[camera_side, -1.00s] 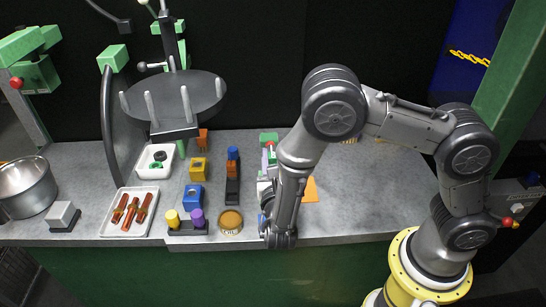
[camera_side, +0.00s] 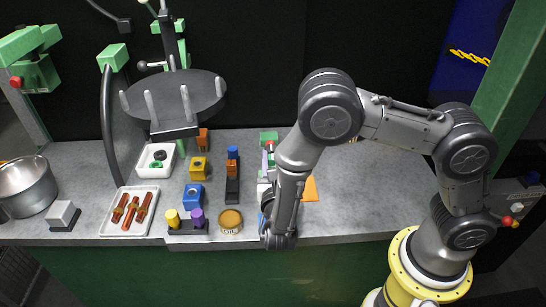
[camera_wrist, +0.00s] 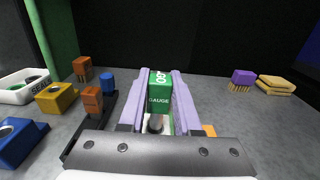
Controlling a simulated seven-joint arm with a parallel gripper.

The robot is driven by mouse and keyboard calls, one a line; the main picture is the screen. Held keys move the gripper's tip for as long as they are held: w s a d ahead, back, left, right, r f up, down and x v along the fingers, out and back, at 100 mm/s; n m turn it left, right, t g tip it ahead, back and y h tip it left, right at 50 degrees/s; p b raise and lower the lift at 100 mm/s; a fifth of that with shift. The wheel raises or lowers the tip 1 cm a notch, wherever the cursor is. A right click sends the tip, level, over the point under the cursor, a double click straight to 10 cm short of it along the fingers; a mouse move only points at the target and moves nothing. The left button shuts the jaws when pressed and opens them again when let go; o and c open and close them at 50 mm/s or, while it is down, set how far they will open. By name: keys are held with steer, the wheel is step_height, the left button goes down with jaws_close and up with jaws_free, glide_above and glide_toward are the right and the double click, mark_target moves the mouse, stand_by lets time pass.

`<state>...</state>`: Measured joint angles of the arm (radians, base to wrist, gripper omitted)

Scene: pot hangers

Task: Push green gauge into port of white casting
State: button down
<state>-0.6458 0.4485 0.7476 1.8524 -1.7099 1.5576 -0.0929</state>
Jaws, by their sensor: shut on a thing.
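The green gauge (camera_wrist: 159,92), lettered GAUGE on its near face, is between the two lavender fingers of my gripper (camera_wrist: 160,76) in the wrist view. The fingers are shut on it. A dark grey pin (camera_wrist: 155,123) shows below the green block. A small white patch beside the pin may be the white casting; most of it is hidden by the gripper, and no port can be made out. In the side view my arm covers most of this area, with a lavender finger (camera_side: 265,160) showing at its left. I cannot tell whether the pin is in the port.
Left of my gripper stand a black rack with orange and blue blocks (camera_wrist: 92,98), a yellow block (camera_wrist: 57,97) and a white seals tray (camera_wrist: 24,88). At right lie a purple brush (camera_wrist: 241,78) and yellow pads (camera_wrist: 275,85). Bench to the right is mostly clear.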

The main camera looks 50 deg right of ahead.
steer(key=shift+f, duration=1.6)
steer(key=c, duration=0.5)
jaws_free()
steer(key=v, duration=1.4)
steer(key=shift+w+d, duration=0.1)
steer(key=shift+d, duration=0.05)
